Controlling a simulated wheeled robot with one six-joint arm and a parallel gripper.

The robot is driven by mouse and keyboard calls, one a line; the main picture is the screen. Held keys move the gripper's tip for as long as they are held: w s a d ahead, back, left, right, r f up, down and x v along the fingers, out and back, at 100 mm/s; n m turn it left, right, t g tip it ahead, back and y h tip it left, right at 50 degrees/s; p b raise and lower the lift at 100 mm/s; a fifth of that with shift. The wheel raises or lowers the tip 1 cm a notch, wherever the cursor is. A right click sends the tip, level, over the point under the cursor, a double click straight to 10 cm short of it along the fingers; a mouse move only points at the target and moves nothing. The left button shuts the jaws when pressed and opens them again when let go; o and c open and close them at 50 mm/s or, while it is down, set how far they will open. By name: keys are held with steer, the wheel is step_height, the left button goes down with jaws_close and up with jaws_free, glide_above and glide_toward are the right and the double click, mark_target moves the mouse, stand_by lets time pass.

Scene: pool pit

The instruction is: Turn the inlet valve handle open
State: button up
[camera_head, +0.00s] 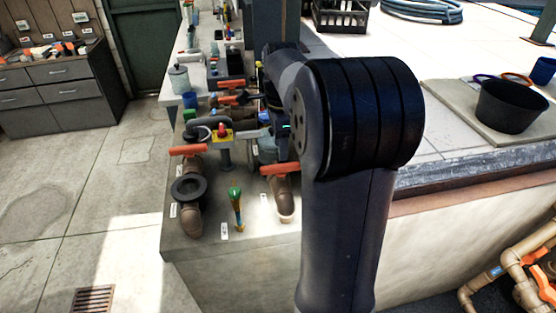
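Orange valve handles show in several places in the head view, and I cannot tell which is the inlet one. One orange handle (188,150) sits on a brown pipe fitting at the left of the bench, and another orange handle (280,169) sits on a brown elbow near my arm. A third orange handle (545,284) is on the tan pipes at the lower right. My gripper (255,103) is over the cluttered bench, partly hidden by my own arm. Its fingers are too small and dark to tell open from shut. No contact with a handle can be made out.
The bench (210,260) is crowded with fittings, a black flanged ring (188,189) and a green-handled tool (236,205). A black bucket (512,104), a black crate (340,15) and a blue hose (425,8) lie on the deck.

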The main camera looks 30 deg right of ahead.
mark_target(281, 165)
step_height(281, 165, down, 6)
steer(key=shift+f, duration=0.1)
steer(key=shift+c, duration=0.2)
jaws_close()
stand_by(0.3)
